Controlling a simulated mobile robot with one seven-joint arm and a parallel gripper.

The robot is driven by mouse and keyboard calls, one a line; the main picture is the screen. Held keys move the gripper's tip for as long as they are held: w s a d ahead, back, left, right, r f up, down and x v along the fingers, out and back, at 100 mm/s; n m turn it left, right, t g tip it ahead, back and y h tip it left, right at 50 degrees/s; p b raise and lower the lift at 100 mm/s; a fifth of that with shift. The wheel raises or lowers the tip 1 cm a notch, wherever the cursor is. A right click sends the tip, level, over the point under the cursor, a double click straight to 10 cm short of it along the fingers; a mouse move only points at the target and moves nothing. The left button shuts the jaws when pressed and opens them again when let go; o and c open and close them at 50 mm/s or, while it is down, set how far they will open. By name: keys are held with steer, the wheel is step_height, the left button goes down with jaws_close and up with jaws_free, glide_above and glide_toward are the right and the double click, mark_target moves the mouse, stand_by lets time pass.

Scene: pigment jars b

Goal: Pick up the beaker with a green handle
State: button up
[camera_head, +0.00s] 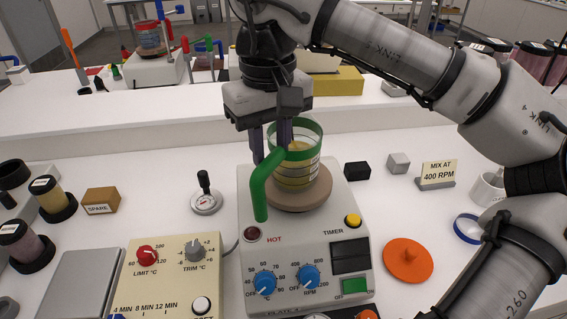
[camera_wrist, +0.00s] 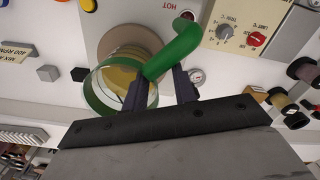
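The beaker with a green handle (camera_head: 260,190) stands on the round brown plate (camera_head: 303,199) of a hot plate stirrer. It is clear with a green rim and holds yellowish contents; it also shows in the wrist view (camera_wrist: 110,84). My gripper (camera_head: 271,146) points down over the handle side of the beaker. Its two dark fingers are apart, one over the beaker's rim and one on the outer side. In the wrist view the upper end of the handle lies between the fingers (camera_wrist: 162,90). I cannot tell whether either finger touches it.
The stirrer (camera_head: 295,245) has a red HOT lamp and blue knobs. A beige control box (camera_head: 170,270) stands front left. A SPARE block (camera_head: 101,201), a small dial (camera_head: 206,202), an orange disc (camera_head: 408,260) and a MIX AT 400 RPM sign (camera_head: 438,174) are around it. White bench shows between them.

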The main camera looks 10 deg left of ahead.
jaws_close()
steer(key=shift+s, duration=0.1)
steer(key=shift+r, duration=0.1)
stand_by(0.3)
step_height(320, 180, up, 20)
steer(key=p, duration=0.8)
steer(key=shift+p, duration=0.4)
